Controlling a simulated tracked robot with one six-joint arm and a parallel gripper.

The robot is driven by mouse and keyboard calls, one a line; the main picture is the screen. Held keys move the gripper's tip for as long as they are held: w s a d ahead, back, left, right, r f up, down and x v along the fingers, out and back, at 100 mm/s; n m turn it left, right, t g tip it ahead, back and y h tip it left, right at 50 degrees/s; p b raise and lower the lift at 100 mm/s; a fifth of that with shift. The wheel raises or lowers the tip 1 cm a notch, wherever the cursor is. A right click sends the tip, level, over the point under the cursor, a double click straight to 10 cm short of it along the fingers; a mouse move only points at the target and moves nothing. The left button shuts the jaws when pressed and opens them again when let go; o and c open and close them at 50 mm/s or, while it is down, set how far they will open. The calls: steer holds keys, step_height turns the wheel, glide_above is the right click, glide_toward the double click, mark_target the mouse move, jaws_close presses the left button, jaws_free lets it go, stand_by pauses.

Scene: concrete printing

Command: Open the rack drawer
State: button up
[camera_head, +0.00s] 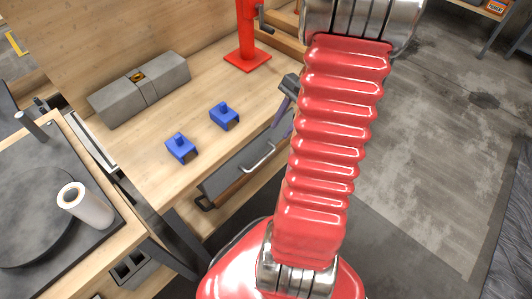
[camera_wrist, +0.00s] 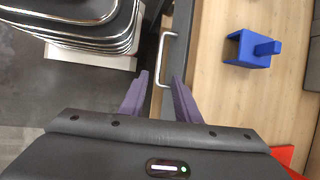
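The rack drawer (camera_head: 232,172) has a dark grey front below the front edge of the wooden workbench. Its silver bar handle (camera_head: 259,160) shows in the head view. In the wrist view the handle (camera_wrist: 162,50) runs up the picture in front of the grey drawer front (camera_wrist: 182,60). My gripper (camera_wrist: 159,76) is open, with its two purple fingers apart. The near end of the handle appears between the fingertips; I cannot tell the depth or any contact. In the head view my gripper (camera_head: 284,108) is partly hidden behind my red arm. The drawer looks shut.
Two blue blocks (camera_head: 181,148) (camera_head: 224,115), a grey concrete piece (camera_head: 140,88) and a red stand (camera_head: 247,55) are on the workbench (camera_head: 150,140). A white roll (camera_head: 86,205) stands on the table at left. The floor (camera_head: 430,140) at right is clear.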

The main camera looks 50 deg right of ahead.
mark_target(263, 159)
steer(key=x, duration=1.4)
steer(key=shift+c, duration=0.2)
steer(key=shift+r, duration=0.1)
jaws_close()
steer(key=shift+d, duration=0.3)
steer(key=shift+a, duration=0.15)
steer(key=shift+s, duration=0.15)
